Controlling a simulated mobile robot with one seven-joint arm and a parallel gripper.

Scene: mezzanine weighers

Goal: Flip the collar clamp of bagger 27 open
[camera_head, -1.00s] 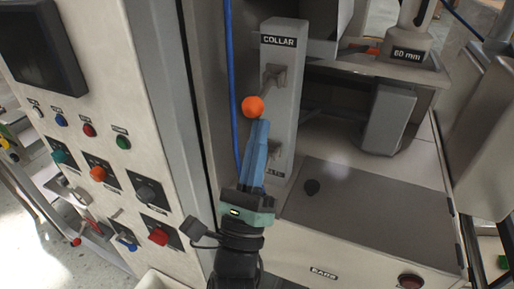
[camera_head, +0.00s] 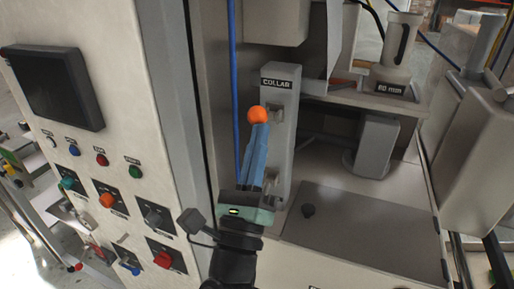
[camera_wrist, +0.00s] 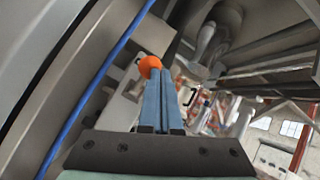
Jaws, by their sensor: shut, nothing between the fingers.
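The collar clamp is a lever with an orange ball knob (camera_head: 260,118) on a grey upright box (camera_head: 284,160) labelled COLLAR. The knob is about level with the lever's upper bracket (camera_head: 277,113), and the lever's arm is mostly hidden behind it. My gripper (camera_head: 259,127) has its blue fingers shut together with nothing between them. The fingertips are just below the knob and look to touch its underside.
A control panel (camera_head: 120,130) with knobs and buttons stands left. A blue cable (camera_head: 233,100) runs down just left of the box. A 60 mm cylinder (camera_head: 401,45) stands on a shelf at right. A flat grey plate (camera_head: 365,235) with a small black knob lies lower right.

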